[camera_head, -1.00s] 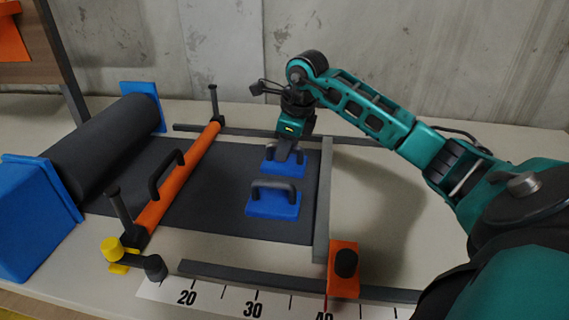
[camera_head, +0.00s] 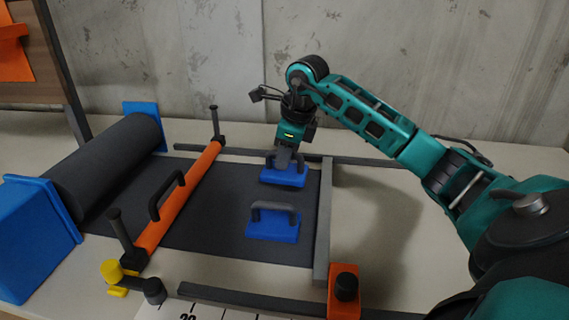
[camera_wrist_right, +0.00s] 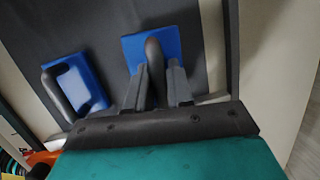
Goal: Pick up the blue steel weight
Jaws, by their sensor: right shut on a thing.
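Two blue steel weights with dark grey handles show on the dark sheet. My right gripper (camera_head: 284,157) is shut on the handle of the far blue weight (camera_head: 285,178). In the right wrist view, its fingers (camera_wrist_right: 157,88) are on both sides of that handle, with the blue base (camera_wrist_right: 172,42) beyond. I cannot tell for sure whether this weight is clear of the sheet. The near blue weight (camera_head: 272,230) lies flat on the sheet, apart from the gripper. It also shows in the right wrist view (camera_wrist_right: 88,82). My left gripper is not in view.
The dark sheet (camera_head: 205,210) runs from a black roll (camera_head: 105,165) with blue ends. An orange bar (camera_head: 180,200) with a handle crosses it. A grey strip (camera_head: 323,220) edges its right side, with an orange block (camera_head: 344,291) in front. The tabletop is bare to the right.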

